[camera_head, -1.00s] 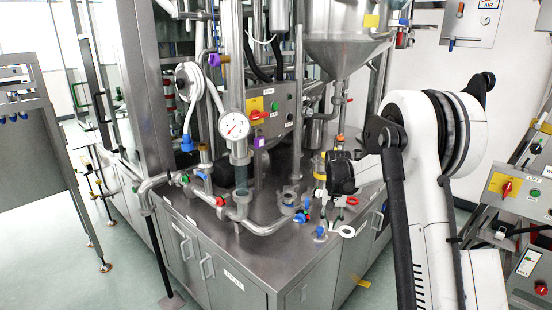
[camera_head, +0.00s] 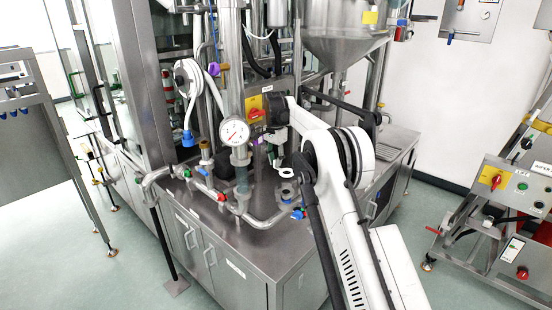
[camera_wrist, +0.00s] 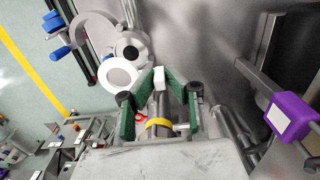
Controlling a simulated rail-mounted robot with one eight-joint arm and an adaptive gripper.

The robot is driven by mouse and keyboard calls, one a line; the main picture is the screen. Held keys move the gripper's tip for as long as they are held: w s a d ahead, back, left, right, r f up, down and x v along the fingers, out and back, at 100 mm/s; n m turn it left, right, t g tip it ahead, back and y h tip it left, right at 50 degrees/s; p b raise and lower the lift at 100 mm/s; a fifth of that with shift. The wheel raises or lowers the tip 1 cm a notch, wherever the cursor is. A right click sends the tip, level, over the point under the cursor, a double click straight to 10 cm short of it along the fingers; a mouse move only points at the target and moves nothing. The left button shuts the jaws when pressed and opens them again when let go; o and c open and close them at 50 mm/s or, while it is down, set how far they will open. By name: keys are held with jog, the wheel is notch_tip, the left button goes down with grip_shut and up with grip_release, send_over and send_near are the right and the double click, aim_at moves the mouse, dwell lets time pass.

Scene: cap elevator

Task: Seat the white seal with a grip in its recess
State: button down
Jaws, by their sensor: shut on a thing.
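The white seal is a round piece with a small grip, and it shows in the wrist view (camera_wrist: 117,77) at the left of the fingertips. My gripper (camera_wrist: 160,82) has green-padded fingers shut on its white grip (camera_wrist: 159,78). In the head view the seal (camera_head: 281,172) hangs below my gripper (camera_head: 277,142), which is partly hidden by my arm. It looks to be above an open grey fitting (camera_head: 288,190), perhaps the recess. In the wrist view a grey round fitting with a dark centre (camera_wrist: 131,51) lies behind the seal, partly covered by it. I cannot tell whether they touch.
A pressure gauge (camera_head: 234,132) and vertical pipe stand left of my gripper. Valves with red handles (camera_head: 222,197) run along the pipework. A purple block (camera_wrist: 291,116) is at the right of the wrist view. The steel top is bare at front (camera_head: 245,250).

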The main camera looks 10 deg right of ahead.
jog(key=shift+f, duration=0.15)
jog(key=shift+f+b, duration=1.55)
jog(key=shift+f, duration=0.75)
jog(key=shift+f+b, duration=0.8)
jog(key=shift+b, duration=0.55)
dwell(4.2)
